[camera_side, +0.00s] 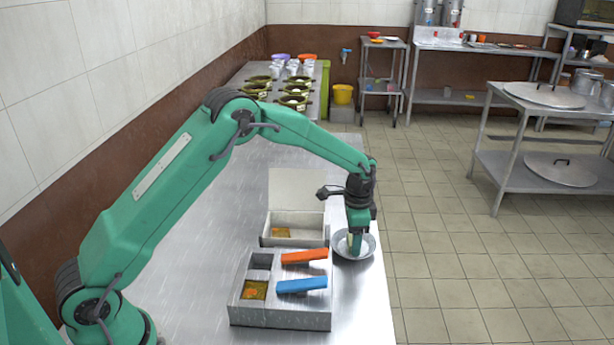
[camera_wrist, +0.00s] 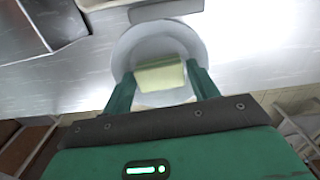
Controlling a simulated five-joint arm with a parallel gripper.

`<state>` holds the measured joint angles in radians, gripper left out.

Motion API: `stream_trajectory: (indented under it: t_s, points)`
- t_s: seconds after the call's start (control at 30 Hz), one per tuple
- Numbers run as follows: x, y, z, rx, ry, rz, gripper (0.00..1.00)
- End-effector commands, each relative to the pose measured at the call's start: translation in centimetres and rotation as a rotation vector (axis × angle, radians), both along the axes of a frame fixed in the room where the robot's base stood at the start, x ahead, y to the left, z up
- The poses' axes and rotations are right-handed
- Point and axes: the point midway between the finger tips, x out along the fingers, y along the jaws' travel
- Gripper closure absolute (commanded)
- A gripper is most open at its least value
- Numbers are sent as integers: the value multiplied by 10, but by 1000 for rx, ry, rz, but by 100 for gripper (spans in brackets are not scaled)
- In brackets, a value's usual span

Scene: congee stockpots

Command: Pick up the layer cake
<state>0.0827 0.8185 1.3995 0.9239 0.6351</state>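The layer cake (camera_wrist: 160,77), a pale yellow-green block, lies in a round white bowl (camera_wrist: 128,48) in the wrist view. In the side view the bowl (camera_side: 368,249) stands near the table's right edge, and my gripper largely hides the cake there. My gripper (camera_wrist: 160,74) is open, with one green finger on each side of the cake. Narrow gaps seem to show between fingers and cake. In the side view my gripper (camera_side: 355,247) points down into the bowl.
A grey compartment box (camera_side: 280,319) with an orange bar (camera_side: 304,257) and a blue bar (camera_side: 302,285) stands left of the bowl. Behind it is an open-lidded white box (camera_side: 295,240). Several pots stand on the far table. The steel table (camera_side: 225,215) is clear at left.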

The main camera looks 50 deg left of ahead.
Motion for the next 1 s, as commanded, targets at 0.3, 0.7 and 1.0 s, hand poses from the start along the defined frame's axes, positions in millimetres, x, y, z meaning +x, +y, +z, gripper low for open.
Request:
stream_trajectory:
  t_s: [0.3, 0.7, 1.0]
  points:
    - [0, 0, 0, -1, -1, 0, 74]
    - [1, 0, 15, 0, -4, 0, 74]
    - [-9, -15, 52, -1, -2, -4, 74]
